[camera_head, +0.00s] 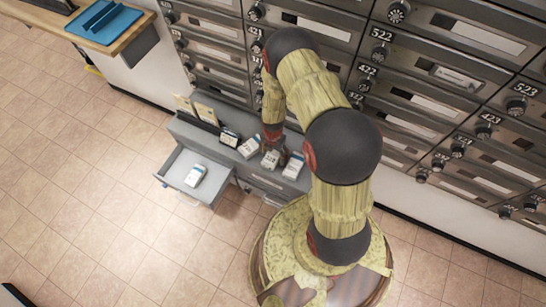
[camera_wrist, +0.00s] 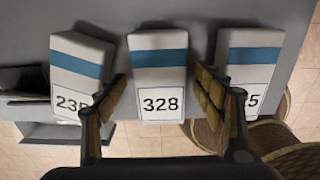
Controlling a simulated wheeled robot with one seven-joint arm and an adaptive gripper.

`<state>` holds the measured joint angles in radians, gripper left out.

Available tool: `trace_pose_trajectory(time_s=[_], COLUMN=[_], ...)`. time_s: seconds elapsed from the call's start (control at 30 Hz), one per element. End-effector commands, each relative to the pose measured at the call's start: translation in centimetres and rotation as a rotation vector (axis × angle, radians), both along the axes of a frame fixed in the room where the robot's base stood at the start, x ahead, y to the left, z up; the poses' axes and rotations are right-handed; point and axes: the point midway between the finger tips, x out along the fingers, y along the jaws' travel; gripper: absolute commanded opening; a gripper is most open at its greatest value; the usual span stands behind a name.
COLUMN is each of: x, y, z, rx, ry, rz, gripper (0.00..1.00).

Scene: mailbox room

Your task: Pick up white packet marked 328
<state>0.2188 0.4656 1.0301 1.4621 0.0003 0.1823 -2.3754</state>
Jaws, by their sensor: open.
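The white packet marked 328 (camera_wrist: 158,78) lies in the middle of the wrist view, with a blue band across it and its number label towards me. My gripper (camera_wrist: 160,92) is open, with one finger on each side of this packet; I cannot tell whether the fingers touch it. In the head view the packet (camera_head: 270,160) lies on the grey cabinet top, just by my gripper (camera_head: 283,152), which is partly hidden by my arm.
A packet with a partly hidden label (camera_wrist: 76,70) is close on the left, another (camera_wrist: 250,65) close on the right. The grey cabinet (camera_head: 230,150) has an open drawer (camera_head: 180,185) holding a white packet (camera_head: 195,176). Mailboxes (camera_head: 440,70) line the wall behind.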

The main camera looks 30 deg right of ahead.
Motion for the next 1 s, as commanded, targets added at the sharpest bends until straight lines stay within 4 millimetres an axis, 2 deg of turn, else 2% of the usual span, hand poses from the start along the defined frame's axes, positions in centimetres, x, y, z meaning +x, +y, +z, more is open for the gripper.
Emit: trace_pose_trajectory(time_s=[0.9,1.0], x=[-0.01,0.02], y=[0.01,0.00], z=[0.06,0.07], rx=[0.000,0.000], ry=[0.000,0.000], rz=[0.000,0.000], gripper=[0.18,0.18])
